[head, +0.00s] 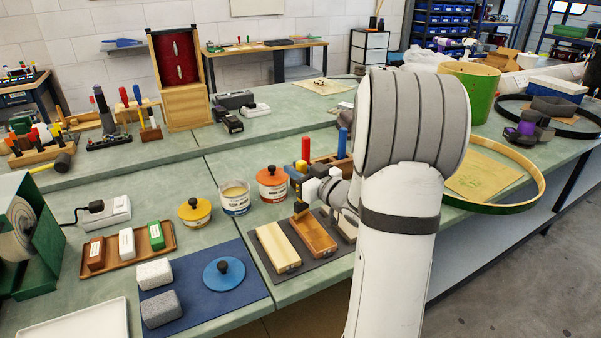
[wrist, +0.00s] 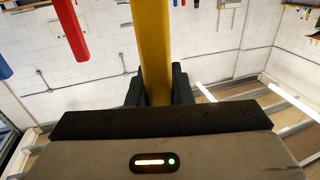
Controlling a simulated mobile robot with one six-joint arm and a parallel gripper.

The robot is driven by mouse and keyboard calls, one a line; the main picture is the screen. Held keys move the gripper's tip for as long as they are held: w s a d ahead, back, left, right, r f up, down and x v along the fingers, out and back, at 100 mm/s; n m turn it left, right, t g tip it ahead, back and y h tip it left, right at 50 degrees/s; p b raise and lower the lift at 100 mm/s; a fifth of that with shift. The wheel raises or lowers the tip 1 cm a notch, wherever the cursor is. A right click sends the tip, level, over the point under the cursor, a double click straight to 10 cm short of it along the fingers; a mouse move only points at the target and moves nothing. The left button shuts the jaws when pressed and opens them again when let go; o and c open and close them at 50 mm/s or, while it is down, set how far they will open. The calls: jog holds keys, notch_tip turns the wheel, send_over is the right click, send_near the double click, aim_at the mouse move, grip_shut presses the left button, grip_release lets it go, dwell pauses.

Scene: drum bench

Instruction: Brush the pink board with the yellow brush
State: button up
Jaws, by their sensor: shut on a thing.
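My gripper (head: 305,187) is shut on the yellow brush, whose yellow handle (wrist: 153,45) rises between the fingers in the wrist view. In the head view the gripper is over the far end of a row of boards on a dark mat (head: 266,264). The row holds a pale wood board (head: 278,246), an orange-brown board (head: 312,236) and a pale board (head: 346,229) partly behind my arm. None looks clearly pink. The brush's lower end (head: 300,211) is near the far end of the orange-brown board; I cannot tell whether it touches.
A red handle (head: 305,149) and a blue handle (head: 342,142) stand upright behind the gripper. An orange-lidded pot (head: 272,184), an open pot (head: 235,198) and a yellow-lidded pot (head: 195,212) stand left. A blue mat (head: 205,303) with grey blocks lies front left.

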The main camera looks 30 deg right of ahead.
jog(key=shift+w, duration=0.1)
notch_tip(320, 180, up, 6)
jog(key=p, duration=0.4)
dwell(0.5)
dwell(0.5)
